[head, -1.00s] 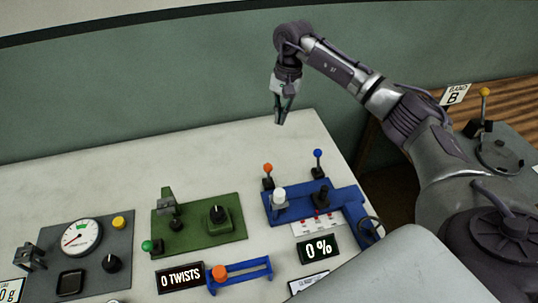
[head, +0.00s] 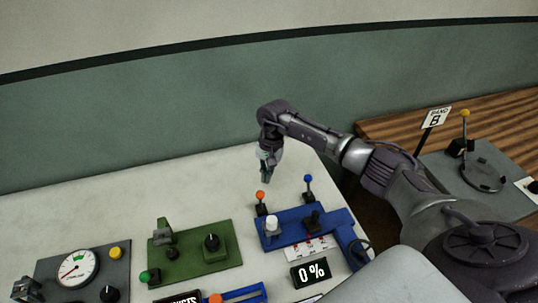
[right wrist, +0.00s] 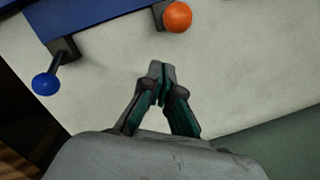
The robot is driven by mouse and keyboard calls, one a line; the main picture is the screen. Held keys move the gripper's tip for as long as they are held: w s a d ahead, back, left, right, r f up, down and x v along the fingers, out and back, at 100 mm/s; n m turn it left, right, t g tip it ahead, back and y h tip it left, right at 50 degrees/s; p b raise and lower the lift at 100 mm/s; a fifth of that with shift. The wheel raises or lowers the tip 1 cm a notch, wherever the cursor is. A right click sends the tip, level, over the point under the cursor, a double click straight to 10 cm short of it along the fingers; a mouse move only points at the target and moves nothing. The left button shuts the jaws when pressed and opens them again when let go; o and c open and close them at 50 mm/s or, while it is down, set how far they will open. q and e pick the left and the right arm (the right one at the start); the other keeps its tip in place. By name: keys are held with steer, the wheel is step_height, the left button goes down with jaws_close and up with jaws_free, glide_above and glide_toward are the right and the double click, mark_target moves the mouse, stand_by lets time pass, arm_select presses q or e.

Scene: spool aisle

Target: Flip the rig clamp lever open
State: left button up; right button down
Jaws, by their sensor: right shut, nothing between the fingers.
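The blue rig (head: 290,233) lies on the white table, with two ball-topped levers at its back edge. One is the orange-ball lever (head: 260,196) and the other the blue-ball lever (head: 308,182); I cannot tell which is the clamp lever. Both stand up in the head view. My right gripper (head: 266,181) is shut and empty, just behind the orange-ball lever and apart from it. In the right wrist view its fingertips (right wrist: 161,74) meet below the orange ball (right wrist: 177,17), with the blue ball (right wrist: 46,84) to the left. My left gripper is out of view.
A green panel (head: 195,248) and a grey gauge panel (head: 82,268) lie to the left. The table behind them is clear.

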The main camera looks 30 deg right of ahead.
mark_target(261, 200)
arm_select(q)
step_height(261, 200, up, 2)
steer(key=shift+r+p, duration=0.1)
steer(key=shift+p, duration=0.45)
arm_select(e)
steer(key=shift+s+a, duration=0.95)
steer(key=shift+a, duration=0.1)
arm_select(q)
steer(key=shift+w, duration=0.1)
